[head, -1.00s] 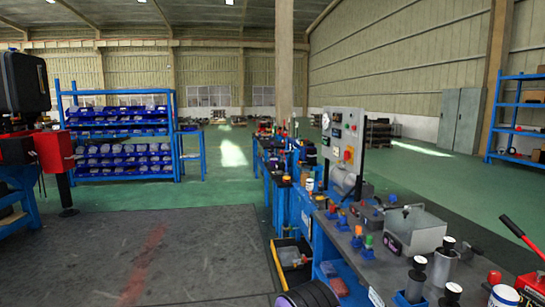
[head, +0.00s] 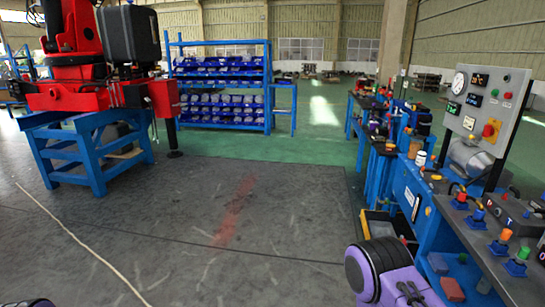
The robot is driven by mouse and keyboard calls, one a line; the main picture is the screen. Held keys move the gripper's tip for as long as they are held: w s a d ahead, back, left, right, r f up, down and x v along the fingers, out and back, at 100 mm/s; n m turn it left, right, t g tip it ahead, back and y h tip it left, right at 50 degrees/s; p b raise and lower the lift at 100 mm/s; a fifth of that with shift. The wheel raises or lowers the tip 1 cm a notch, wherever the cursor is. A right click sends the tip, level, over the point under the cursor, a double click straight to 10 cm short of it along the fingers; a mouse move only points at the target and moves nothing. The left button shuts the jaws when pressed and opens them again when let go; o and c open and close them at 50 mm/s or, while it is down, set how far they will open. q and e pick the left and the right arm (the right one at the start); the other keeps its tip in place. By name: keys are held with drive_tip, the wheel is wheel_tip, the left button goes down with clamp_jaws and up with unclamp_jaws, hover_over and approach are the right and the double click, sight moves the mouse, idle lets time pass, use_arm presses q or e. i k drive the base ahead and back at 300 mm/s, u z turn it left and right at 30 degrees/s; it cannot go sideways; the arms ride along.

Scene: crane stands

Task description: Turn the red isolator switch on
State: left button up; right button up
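The red isolator switch (head: 489,130) is a red knob on a yellow plate, low on the front of a grey control panel (head: 465,107) at the right of the head view. The panel stands upright on the workbench and also carries a round gauge, small displays and green and red buttons. The knob is too small to read its position. A purple and black part of my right arm (head: 380,272) shows at the bottom, well below and left of the panel. Neither gripper can be made out in the view.
The blue workbench (head: 432,218) runs along the right, with a motor-like unit (head: 468,157) and several coloured switches on it. A bin (head: 386,225) is on the floor beside it. The grey floor (head: 200,225) at centre is clear. A red machine on a blue stand (head: 62,150) is at left.

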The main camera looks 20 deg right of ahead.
sight(488, 131)
drive_tip(key=z, duration=0.3)
drive_tip(key=i, duration=2.6)
drive_tip(key=z, duration=1.1)
drive_tip(key=i, duration=1.2)
drive_tip(key=z, duration=1.8)
drive_tip(key=i, duration=0.85)
drive_tip(key=z, duration=0.65)
